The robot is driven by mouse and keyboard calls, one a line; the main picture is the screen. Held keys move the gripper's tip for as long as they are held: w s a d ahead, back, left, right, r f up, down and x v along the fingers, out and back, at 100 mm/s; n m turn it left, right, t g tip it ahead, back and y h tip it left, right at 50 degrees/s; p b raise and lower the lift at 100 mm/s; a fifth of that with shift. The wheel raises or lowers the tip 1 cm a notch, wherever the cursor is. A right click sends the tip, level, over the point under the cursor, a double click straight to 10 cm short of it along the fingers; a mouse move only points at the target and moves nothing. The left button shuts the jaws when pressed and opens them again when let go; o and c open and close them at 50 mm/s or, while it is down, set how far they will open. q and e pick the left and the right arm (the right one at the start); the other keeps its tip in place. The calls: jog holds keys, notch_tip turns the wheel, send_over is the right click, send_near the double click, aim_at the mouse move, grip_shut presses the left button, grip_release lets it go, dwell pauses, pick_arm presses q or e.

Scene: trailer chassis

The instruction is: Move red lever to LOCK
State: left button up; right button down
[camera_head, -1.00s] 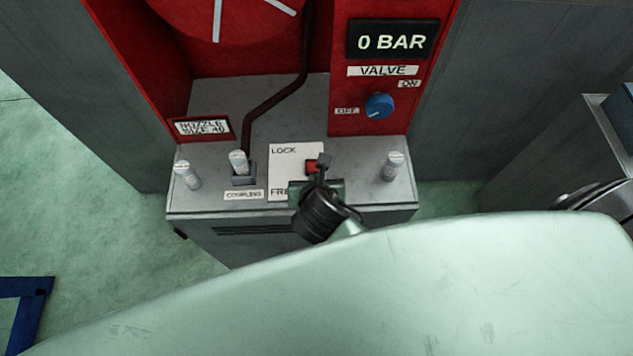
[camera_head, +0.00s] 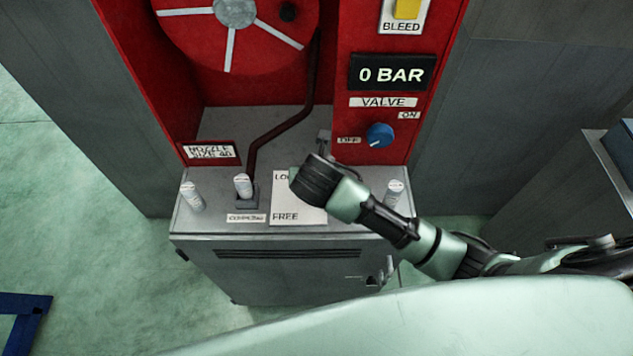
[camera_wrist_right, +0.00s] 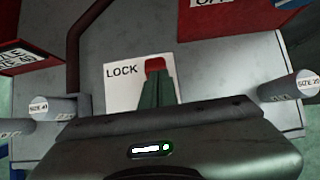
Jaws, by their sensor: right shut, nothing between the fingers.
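The red lever (camera_wrist_right: 155,64) shows in the right wrist view as a red tip beside the word LOCK on the white label plate (camera_wrist_right: 115,90). My right gripper (camera_wrist_right: 157,82) is shut and empty. Its green fingers reach up to the red tip and seem to touch it from the near side. In the head view my right wrist covers the lever and part of the label plate (camera_head: 290,200), whose FREE end shows at the front. My left gripper is not in view.
The grey cabinet top (camera_head: 218,212) carries several capped posts, including a left one (camera_head: 190,196) and a right one (camera_head: 394,192). Behind it are a red hose reel (camera_head: 200,45), a dark pipe (camera_head: 275,132), a blue valve knob (camera_head: 379,135) and a 0 BAR display (camera_head: 392,74).

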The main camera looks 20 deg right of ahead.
jog(key=shift+w+d, duration=0.2)
jog(key=shift+w, duration=0.25)
jog(key=shift+w+r, duration=0.15)
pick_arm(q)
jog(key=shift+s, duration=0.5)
pick_arm(e)
jog(key=shift+w, duration=0.1)
jog(key=shift+w+d, duration=0.1)
jog(key=shift+d, duration=0.05)
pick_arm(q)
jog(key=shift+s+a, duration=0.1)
pick_arm(e)
jog(key=shift+r, duration=0.15)
